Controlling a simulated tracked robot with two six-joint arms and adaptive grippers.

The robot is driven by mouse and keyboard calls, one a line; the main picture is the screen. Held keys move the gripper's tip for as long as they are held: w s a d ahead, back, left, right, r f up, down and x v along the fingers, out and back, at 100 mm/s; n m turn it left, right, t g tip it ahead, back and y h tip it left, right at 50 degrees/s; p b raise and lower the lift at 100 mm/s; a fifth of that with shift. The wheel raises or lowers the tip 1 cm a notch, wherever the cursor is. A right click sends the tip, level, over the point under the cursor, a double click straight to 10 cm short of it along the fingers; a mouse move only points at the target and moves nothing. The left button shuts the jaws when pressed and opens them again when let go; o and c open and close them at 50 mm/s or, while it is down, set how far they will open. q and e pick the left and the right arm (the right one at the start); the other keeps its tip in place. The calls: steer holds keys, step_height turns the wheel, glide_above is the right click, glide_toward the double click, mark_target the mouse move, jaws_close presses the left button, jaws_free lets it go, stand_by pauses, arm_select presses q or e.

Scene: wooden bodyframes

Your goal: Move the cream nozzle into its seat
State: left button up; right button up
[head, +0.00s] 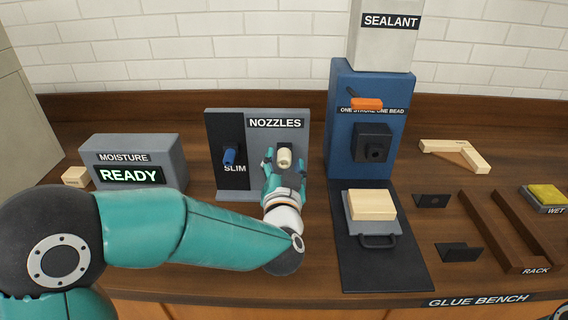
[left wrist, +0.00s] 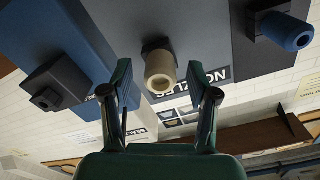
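The cream nozzle (head: 284,157) sits in a dark holder on the grey half of the nozzle stand (head: 276,135), under the NOZZLES label. My left gripper (head: 284,171) is open just in front of it. In the left wrist view the cream nozzle (left wrist: 160,72) shows between the two spread fingertips, with a gap on each side. The likely seat is the dark block with a hole (head: 373,147) on the blue sealant machine (head: 343,120); it also shows in the left wrist view (left wrist: 52,90). My right gripper is not in view.
A blue nozzle (head: 229,156) sits left of the cream one, by the SLIM label. A moisture box (head: 140,155) reading READY stands at left. Below the dark block, a wooden block (head: 371,205) rests on a grey handled plate. An orange lever (head: 367,104) is above it.

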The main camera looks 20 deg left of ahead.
arm_select(q)
steer(key=v, duration=1.2)
stand_by(0.6)
